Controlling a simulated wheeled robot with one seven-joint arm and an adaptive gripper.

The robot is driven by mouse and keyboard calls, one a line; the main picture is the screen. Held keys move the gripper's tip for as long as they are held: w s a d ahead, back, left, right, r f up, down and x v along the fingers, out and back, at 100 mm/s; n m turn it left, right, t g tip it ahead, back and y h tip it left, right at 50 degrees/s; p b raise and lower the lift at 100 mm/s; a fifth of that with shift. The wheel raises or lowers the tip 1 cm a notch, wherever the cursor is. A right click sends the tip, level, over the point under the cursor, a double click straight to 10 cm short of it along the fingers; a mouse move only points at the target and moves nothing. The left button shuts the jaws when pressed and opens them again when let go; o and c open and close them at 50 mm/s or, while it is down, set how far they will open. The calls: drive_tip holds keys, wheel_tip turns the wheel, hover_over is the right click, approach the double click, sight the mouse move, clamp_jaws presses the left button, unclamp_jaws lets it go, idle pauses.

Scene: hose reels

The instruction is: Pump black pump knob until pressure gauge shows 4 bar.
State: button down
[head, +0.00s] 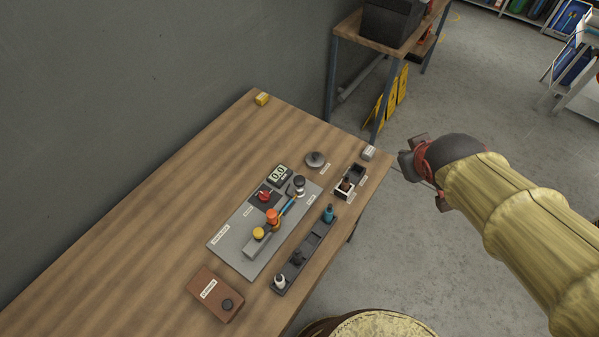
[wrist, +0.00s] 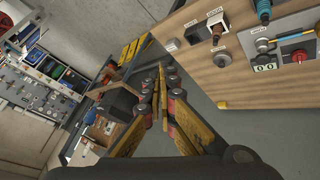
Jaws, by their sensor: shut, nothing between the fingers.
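A red knob (head: 264,196) sits on a dark square beside the gauge. My gripper (head: 405,160) is beyond the table's right edge, apart from everything on it. In the wrist view my gripper (wrist: 160,80) is shut and empty.
An orange knob (head: 272,215) and a yellow knob (head: 258,233) are on the board. A dark tray (head: 308,256) holds several small parts. A brown box (head: 203,302), a grey disc (head: 316,159) and a small open box (head: 341,191) surround it.

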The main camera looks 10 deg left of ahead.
drive_tip(key=w+a+f+n+y+p, duration=0.1)
drive_tip(key=w+a+n, duration=0.2)
drive_tip(key=w+a, duration=0.15)
drive_tip(key=n+g+y+p, duration=0.2)
drive_tip(key=n+y+p, duration=0.35)
drive_tip(key=n, duration=0.35)
hover_over(298, 181)
wheel_tip(298, 181, down, 10)
drive_tip(key=shift+s+f+y, duration=0.1)
drive_tip(key=shift+f+y, duration=0.05)
drive_tip(key=shift+y, duration=0.2)
drive_tip(key=shift+f+b, duration=0.15)
drive_tip(key=shift+b, duration=0.2)
wheel_tip(298, 181, down, 8)
drive_tip(key=b, duration=0.8)
drive_tip(key=shift+f, duration=0.25)
drive_tip(key=shift+f, duration=0.4)
